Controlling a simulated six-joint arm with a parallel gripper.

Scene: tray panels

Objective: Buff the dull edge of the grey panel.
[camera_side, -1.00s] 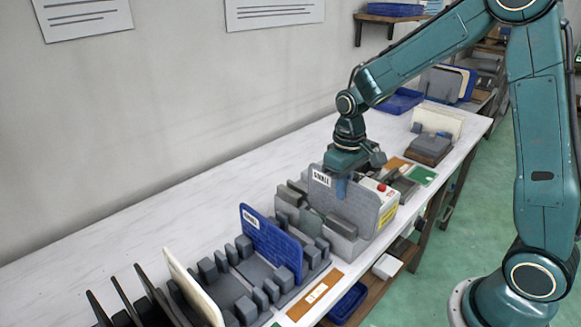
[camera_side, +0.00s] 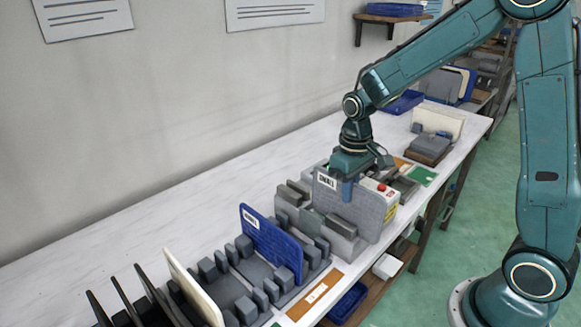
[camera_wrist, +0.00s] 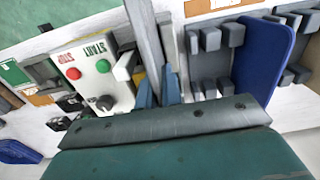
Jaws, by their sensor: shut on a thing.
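The grey panel (camera_side: 358,208) stands upright, with a white label at its upper left corner. My gripper (camera_side: 347,190) is shut on its top edge from above. In the wrist view the grey panel (camera_wrist: 146,35) shows as a narrow strip seen edge-on, running up from between my blue fingers (camera_wrist: 159,88). The panel is beside a white machine box (camera_wrist: 103,70) with a green START button and a red STOP button. Grey blocks (camera_side: 340,227) partly cover the panel's lower left. I cannot tell whether its lower edge touches anything, and no dull edge can be made out.
A blue panel (camera_side: 270,245) stands in a grey slotted rack to the left, with a cream panel (camera_side: 192,288) and dark panels further left. A cream panel (camera_side: 437,122) stands at the bench's far end. The white bench top (camera_side: 150,222) along the wall is clear.

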